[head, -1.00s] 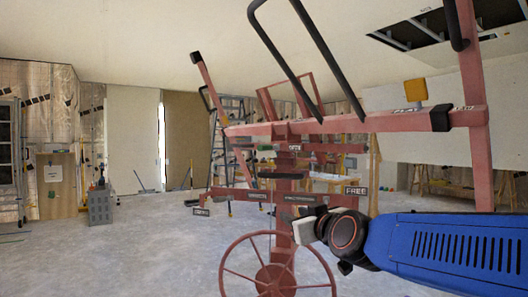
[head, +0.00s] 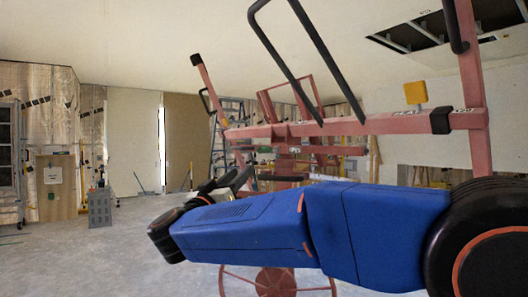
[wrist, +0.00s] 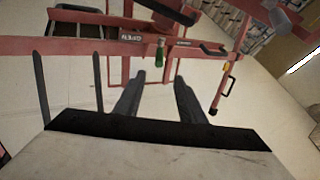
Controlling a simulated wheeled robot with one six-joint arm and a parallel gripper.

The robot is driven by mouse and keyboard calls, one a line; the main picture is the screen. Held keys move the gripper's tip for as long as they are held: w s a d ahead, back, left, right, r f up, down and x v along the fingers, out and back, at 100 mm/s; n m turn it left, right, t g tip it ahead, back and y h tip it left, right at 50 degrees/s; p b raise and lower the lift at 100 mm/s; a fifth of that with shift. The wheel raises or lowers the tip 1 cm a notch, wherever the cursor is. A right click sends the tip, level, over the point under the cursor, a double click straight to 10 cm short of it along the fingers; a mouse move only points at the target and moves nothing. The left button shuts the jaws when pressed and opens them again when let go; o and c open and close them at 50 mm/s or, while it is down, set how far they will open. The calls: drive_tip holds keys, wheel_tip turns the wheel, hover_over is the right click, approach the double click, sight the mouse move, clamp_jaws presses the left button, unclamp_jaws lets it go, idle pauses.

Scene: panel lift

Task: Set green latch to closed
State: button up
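The green latch (wrist: 159,52) is a small green handle in the wrist view. It points down from a red crossbar, between a label reading OPEN on its left and a smaller label I cannot read on its right. My gripper (wrist: 160,76) is open, with its two dark fingers spread and nothing between them. The latch shows just beyond the fingertips, roughly centred on the gap, apart from them as far as I can tell.
A yellow block (head: 415,92) stands on the lift's upper beam. The lift's spoked wheel (head: 276,281) is partly hidden below my arm. A black-ended red lever (wrist: 222,92) hangs right of the fingers.

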sight(264, 150)
drive_tip(key=x, duration=1.7)
drive_tip(key=shift+d, duration=0.1)
drive_tip(key=shift+c, duration=0.2)
clamp_jaws()
